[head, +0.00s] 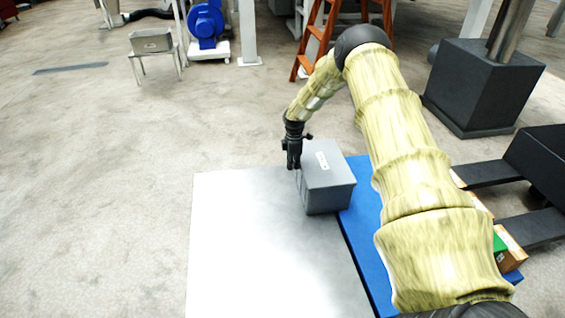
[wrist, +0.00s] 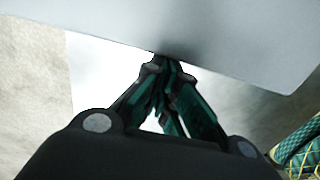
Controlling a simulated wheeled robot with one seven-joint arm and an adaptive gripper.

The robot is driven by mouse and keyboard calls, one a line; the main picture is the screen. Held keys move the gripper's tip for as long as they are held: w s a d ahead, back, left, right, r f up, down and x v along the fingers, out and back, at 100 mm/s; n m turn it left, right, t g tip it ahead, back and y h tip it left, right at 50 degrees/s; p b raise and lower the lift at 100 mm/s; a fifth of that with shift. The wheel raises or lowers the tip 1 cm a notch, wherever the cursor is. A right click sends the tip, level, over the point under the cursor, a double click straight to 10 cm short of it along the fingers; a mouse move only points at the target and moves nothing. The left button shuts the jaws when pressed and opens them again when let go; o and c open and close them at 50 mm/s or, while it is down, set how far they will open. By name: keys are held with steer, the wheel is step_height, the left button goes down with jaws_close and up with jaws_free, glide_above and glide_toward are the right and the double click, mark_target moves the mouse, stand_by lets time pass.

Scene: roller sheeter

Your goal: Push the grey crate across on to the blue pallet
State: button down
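The grey crate (head: 326,182), a closed box with a white label on top, sits across the border between a pale metal sheet (head: 265,245) and the blue pallet (head: 362,235). Its front left corner is over the sheet and its right part reaches over the pallet. My gripper (head: 294,162) is at the crate's left side, pointing down. In the wrist view the fingers (wrist: 167,64) are shut together, with nothing between them, and their tips appear against the crate's side (wrist: 225,35). My arm hides part of the pallet, and the crate's far underside is hidden.
Boxes, one with a green top (head: 499,243), lie along the pallet's right edge. A black forked machine (head: 538,160) stands right of them. A dark block with a post (head: 480,85) and an orange ladder (head: 315,40) stand behind.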

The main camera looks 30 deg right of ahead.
steer(key=s+d, duration=0.5)
steer(key=d, duration=0.8)
steer(key=s+d, duration=0.5)
steer(key=d, duration=0.8)
steer(key=shift+s+p, duration=0.4)
steer(key=shift+p, duration=0.05)
steer(key=shift+f, duration=0.1)
steer(key=w+a+r+p, duration=0.1)
steer(key=a+r+p, duration=0.2)
steer(key=r, duration=0.7)
steer(key=shift+w+a+p, duration=0.3)
steer(key=shift+a+p, duration=0.05)
steer(key=shift+p, duration=0.1)
steer(key=shift+f, duration=0.1)
